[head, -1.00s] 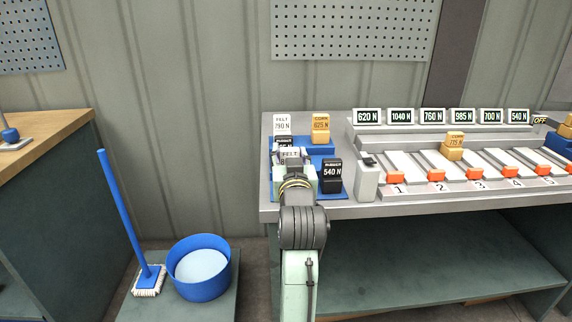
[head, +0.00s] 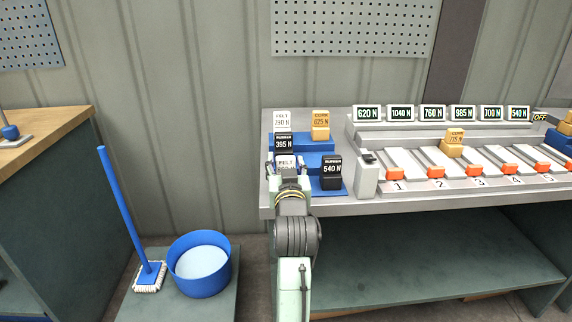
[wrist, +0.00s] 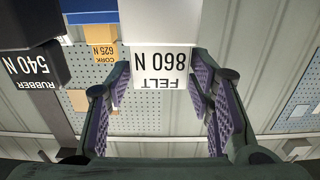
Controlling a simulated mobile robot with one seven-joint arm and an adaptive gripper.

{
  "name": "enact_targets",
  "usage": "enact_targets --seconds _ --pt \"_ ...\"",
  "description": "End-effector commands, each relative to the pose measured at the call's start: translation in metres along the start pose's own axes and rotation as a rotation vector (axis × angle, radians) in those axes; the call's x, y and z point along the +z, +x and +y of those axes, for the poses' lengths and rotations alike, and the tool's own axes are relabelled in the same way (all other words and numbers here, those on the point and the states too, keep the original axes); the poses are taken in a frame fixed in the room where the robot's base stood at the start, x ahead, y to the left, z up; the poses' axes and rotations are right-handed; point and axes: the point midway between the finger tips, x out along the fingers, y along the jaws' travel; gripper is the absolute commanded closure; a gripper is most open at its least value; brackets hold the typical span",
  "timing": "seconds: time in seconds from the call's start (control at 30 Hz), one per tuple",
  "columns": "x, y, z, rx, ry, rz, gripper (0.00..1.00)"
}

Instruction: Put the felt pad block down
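The white felt pad block (head: 285,161), marked FELT, is at the front left of the blue stepped rack (head: 327,183). It appears to rest there, left of the black rubber 540 N block; its base is hidden by my gripper. My gripper (head: 287,173) is around it from the front, with fingers spread to either side. In the wrist view the felt block (wrist: 160,68) reads 860 N, upside down, between the purple finger pads of my gripper (wrist: 161,85). The fingers look open, with the tips close to the block's sides.
A rubber 540 N block (head: 331,173) stands close on the right. A rubber 395 N block (head: 284,143) and a felt 790 N block (head: 282,121) stand behind, with a cork 625 N block (head: 320,124). A grey post (head: 367,176) stands right of the rack.

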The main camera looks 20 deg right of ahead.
Motion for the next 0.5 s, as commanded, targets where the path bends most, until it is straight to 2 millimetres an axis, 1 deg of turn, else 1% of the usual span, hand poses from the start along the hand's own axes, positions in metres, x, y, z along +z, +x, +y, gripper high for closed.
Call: enact_targets --seconds 0.03,0.13,0.17,0.4,0.5 --pt "-0.0001 0.0 0.0 0.0 0.0 0.0 0.46" --pt "-0.0003 0.0 0.0 0.0 0.0 0.0 0.4" --pt "-0.0003 0.0 0.0001 0.0 0.0 0.0 0.39" --pt "-0.0006 0.0 0.0001 0.0 0.0 0.0 0.39" --pt "-0.0054 -0.0001 0.0002 0.0 0.0 0.001 0.39"
